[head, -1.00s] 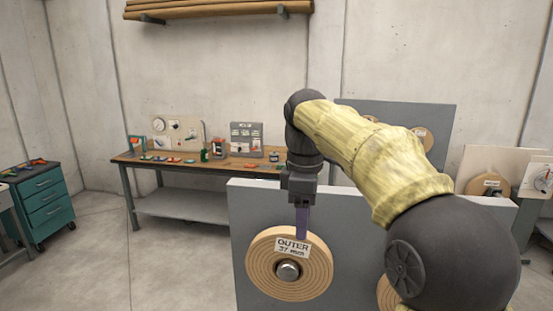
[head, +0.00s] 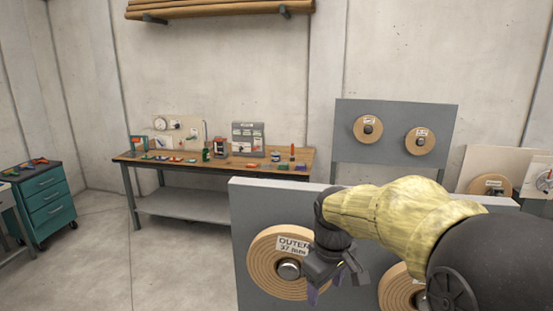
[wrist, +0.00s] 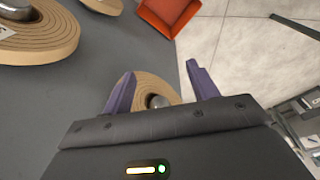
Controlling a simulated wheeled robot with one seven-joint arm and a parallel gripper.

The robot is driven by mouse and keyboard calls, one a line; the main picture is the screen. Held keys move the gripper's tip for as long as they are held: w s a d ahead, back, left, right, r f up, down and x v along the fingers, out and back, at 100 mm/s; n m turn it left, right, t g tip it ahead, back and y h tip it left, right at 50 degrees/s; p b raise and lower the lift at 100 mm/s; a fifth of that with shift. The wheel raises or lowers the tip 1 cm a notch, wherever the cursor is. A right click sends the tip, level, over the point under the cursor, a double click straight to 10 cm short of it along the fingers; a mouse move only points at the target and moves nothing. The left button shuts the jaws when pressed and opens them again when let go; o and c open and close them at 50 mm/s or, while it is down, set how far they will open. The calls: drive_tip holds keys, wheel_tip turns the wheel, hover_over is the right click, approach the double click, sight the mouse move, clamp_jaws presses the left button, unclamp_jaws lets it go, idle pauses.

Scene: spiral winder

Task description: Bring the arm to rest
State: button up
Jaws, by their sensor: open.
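My arm (head: 400,215), in its pale yellow cover, reaches in from the lower right of the head view and is bent low. My gripper (head: 334,285) hangs before the grey panel, over the right edge of the wooden spiral disc labelled OUTER 37 mm (head: 262,268). In the wrist view the two purple fingers (wrist: 160,85) stand wide apart with nothing held between them. Beyond them, a tan disc with a metal hub (wrist: 158,98) shows partly. In the head view the fingers are partly hidden.
The grey panel (head: 245,205) stands close to the arm, with another spiral disc (head: 398,290) partly behind the arm. An orange tray (wrist: 168,14) shows in the wrist view. A workbench (head: 175,162) and teal drawer cabinet (head: 45,195) stand farther back.

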drive_tip(key=s+d+f+m+t, duration=0.1)
drive_tip(key=s+d+f+m, duration=0.4)
drive_tip(key=s+f, duration=0.6)
drive_tip(key=f+m, duration=0.1)
drive_tip(key=m, duration=0.1)
drive_tip(key=shift+s+m, duration=0.3)
drive_tip(key=shift+m, duration=0.1)
drive_tip(key=shift+w, duration=0.25)
drive_tip(key=shift+s+d, duration=0.15)
drive_tip(key=shift+s, duration=0.05)
